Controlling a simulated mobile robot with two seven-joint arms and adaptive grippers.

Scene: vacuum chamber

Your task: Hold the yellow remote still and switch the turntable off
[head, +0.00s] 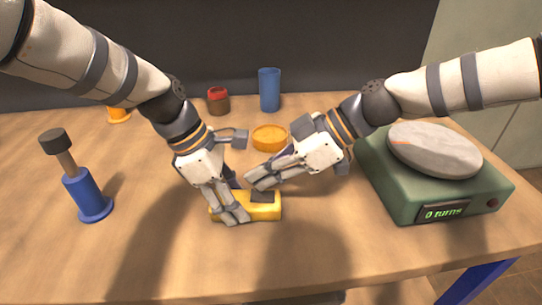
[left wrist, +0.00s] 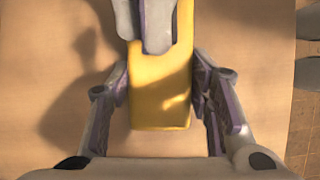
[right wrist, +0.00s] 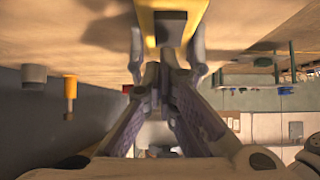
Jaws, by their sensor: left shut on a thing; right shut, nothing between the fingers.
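The yellow remote (head: 266,211) lies on the table in the middle of the head view, with a dark patch on its top. My left gripper (head: 238,212) is shut on the remote's left part, one finger on each long side; the left wrist view shows the remote's yellow body (left wrist: 160,95) between its fingers. My right gripper (head: 252,182) is shut and empty, its fingertips just above the remote's dark patch; contact cannot be told. The turntable (head: 435,190) is a green box at the right with a grey disc (head: 433,149) and a display reading "0 turns".
A blue plunger-like device (head: 87,195) stands at the left. A blue cup (head: 269,90), a red-topped jar (head: 218,101), an orange dish (head: 270,138) and an orange object (head: 119,115) stand farther back. The front of the table is clear.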

